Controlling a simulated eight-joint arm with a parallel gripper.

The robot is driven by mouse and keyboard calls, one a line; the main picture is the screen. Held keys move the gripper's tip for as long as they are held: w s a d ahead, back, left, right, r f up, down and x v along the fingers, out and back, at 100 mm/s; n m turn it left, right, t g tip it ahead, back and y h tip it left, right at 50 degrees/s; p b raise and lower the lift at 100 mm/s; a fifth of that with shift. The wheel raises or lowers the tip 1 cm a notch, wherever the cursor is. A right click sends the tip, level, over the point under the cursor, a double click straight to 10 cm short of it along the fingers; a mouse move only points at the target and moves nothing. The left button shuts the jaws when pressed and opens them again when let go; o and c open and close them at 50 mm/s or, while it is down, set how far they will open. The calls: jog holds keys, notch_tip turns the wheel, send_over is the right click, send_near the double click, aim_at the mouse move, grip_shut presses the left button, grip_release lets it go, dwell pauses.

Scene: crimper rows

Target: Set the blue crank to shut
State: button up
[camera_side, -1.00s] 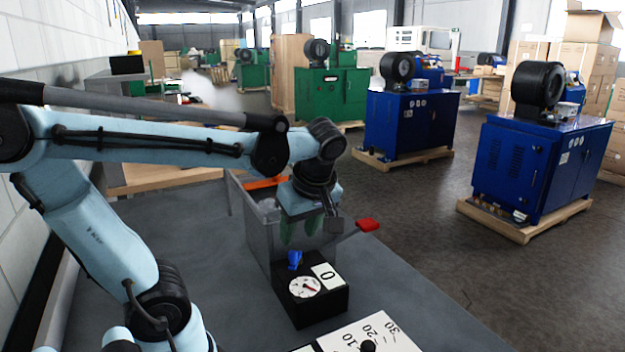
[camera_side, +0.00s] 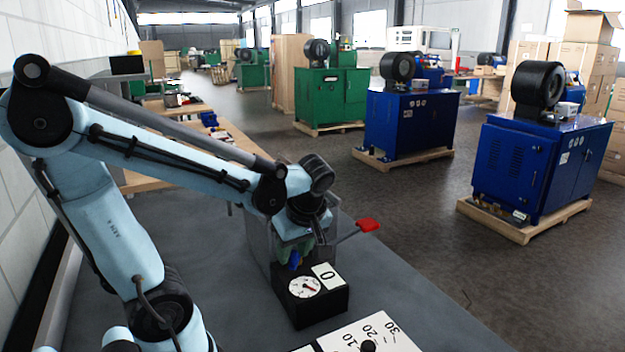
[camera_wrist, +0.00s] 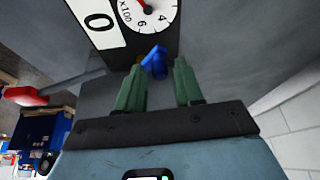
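The blue crank (camera_wrist: 154,62) sits on the black gauge box (camera_side: 327,300), beside a round white dial with a red needle (camera_side: 304,287) and a white "0" plate (camera_side: 327,275). In the side view the crank (camera_side: 294,262) is mostly hidden behind my gripper. In the wrist view my gripper (camera_wrist: 158,70) has its two green fingers apart, with the crank between and just beyond their tips. I cannot tell whether either finger touches it. In the side view my gripper (camera_side: 292,255) is low over the back of the box.
A red-handled lever (camera_side: 368,225) sticks out to the right behind the box. A white scale plate marked 10, 20, 30 (camera_side: 372,335) with a black knob lies in front. A grey bin stands behind my gripper. The grey tabletop (camera_side: 245,310) left of the box is clear.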

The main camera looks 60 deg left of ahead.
grip_shut()
jog(key=shift+s, duration=0.1)
jog(key=m+t, duration=0.1)
jog(key=m, duration=0.1)
jog(key=s+a+m, duration=0.1)
jog(key=m, duration=0.1)
jog(key=shift+s+a+t, duration=0.1)
jog(key=shift+a+t, duration=0.05)
jog(key=shift+t, duration=0.25)
jog(key=m, duration=0.2)
jog(key=a+m+t, duration=0.1)
jog(key=shift+s+a+m+h, duration=0.1)
jog(key=shift+s+m+h, duration=0.15)
jog(key=shift+m+h, duration=0.05)
jog(key=shift+a+m+t+h, duration=0.3)
jog(key=shift+a+m+t, duration=0.15)
jog(key=shift+m, duration=0.75)
jog(key=shift+o, duration=0.9)
grip_release()
